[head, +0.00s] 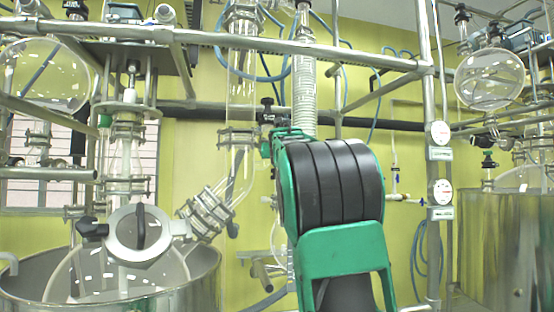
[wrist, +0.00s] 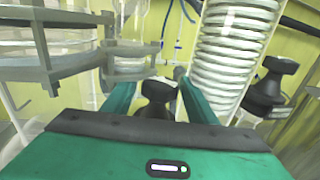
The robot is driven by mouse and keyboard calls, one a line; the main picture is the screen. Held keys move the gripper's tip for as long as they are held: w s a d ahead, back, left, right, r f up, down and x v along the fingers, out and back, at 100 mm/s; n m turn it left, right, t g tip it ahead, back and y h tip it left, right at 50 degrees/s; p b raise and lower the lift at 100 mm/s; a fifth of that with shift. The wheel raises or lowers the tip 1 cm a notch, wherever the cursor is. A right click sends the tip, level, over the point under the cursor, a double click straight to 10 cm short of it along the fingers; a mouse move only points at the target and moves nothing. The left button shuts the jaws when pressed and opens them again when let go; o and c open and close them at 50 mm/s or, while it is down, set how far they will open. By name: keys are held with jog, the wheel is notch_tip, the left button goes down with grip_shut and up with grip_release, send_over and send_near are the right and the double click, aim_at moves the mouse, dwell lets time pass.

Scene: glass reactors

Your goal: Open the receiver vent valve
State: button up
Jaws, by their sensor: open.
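My gripper (wrist: 147,80) is open, with its two green fingers pointing away from the wrist camera. A black knob (wrist: 158,89), which looks like a valve handle, shows between the fingers. I cannot tell whether either finger touches it, and its lower part is hidden by my gripper body. A second black knob (wrist: 268,88) stands to the right, outside the fingers. In the head view, black valve parts (head: 268,108) show just left of the coiled glass column (head: 305,92). My arm hides most of the gripper there. No label shows which knob is the receiver vent valve.
The coiled glass column also stands close behind the right finger in the wrist view (wrist: 230,50). A metal clamp flange (wrist: 60,65) is close on the left. Metal frame pipes (head: 350,58), a glass elbow (head: 240,175) and a reactor vessel (head: 110,270) surround the arm.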

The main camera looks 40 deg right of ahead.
jog(key=shift+s, duration=0.1)
jog(key=c, duration=0.9)
jog(key=shift+o, duration=0.2)
jog(key=shift+s+d+n+t+y, duration=0.3)
jog(key=shift+n+t+y, duration=0.2)
jog(key=shift+y, duration=0.1)
jog(key=shift+w+n+t+y, duration=0.1)
jog(key=shift+n+t+y, duration=0.55)
jog(key=shift+y, duration=0.25)
jog(key=shift+a+r+n+t+y, duration=0.1)
jog(key=shift+n+t+y, duration=0.35)
jog(key=shift+n+y, duration=0.55)
jog(key=shift+y, duration=0.4)
jog(key=shift+n+t+y, duration=0.4)
jog(key=shift+n+y, duration=0.35)
jog(key=shift+y, duration=0.15)
jog(key=shift+y, duration=0.3)
jog(key=shift+a+n+y, duration=0.1)
jog(key=shift+n+y, duration=0.3)
jog(key=shift+y, duration=0.1)
